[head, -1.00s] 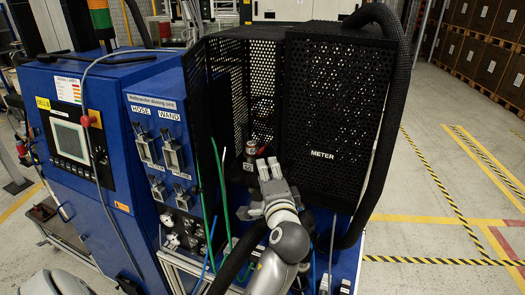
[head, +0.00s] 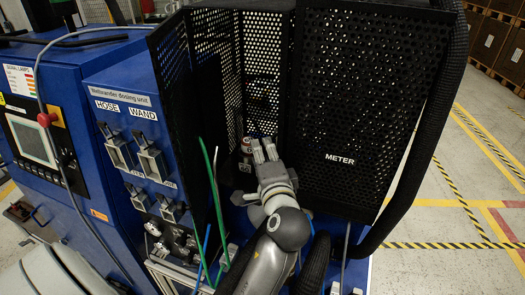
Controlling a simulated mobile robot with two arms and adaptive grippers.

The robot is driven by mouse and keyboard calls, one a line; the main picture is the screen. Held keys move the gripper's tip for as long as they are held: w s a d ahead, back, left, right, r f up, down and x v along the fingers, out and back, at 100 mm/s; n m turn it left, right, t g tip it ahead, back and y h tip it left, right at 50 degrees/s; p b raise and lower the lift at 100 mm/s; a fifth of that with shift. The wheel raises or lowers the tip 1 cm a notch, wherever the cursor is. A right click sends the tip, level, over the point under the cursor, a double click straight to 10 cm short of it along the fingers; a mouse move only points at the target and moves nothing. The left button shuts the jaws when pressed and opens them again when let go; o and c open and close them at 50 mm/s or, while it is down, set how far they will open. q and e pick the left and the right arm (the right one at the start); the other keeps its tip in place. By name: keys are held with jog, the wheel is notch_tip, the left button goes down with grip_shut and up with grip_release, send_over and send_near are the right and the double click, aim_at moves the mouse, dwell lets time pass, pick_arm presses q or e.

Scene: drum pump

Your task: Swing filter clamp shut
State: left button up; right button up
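A small metal fitting with some red on it (head: 246,146), likely the filter with its clamp, stands inside the black mesh cage. It is small in the picture, and I cannot tell the clamp's position. My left gripper (head: 264,149) reaches in from below, fingers pointing away into the cage. Its two pale fingertips are close together with nothing visible between them, just right of the fitting. I cannot tell whether they touch it. My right gripper is not in view.
The perforated METER housing (head: 350,110) stands close on the right, with a thick black hose (head: 425,150) beside it. A mesh panel (head: 188,85) and green tubes (head: 217,190) are on the left. The blue dosing panel (head: 125,97) is farther left. Floor at right is clear.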

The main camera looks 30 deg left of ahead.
pick_arm(q)
jog(key=shift+s+d+r, duration=0.1)
jog(key=shift+s, duration=0.05)
jog(key=c, duration=0.5)
grip_shut()
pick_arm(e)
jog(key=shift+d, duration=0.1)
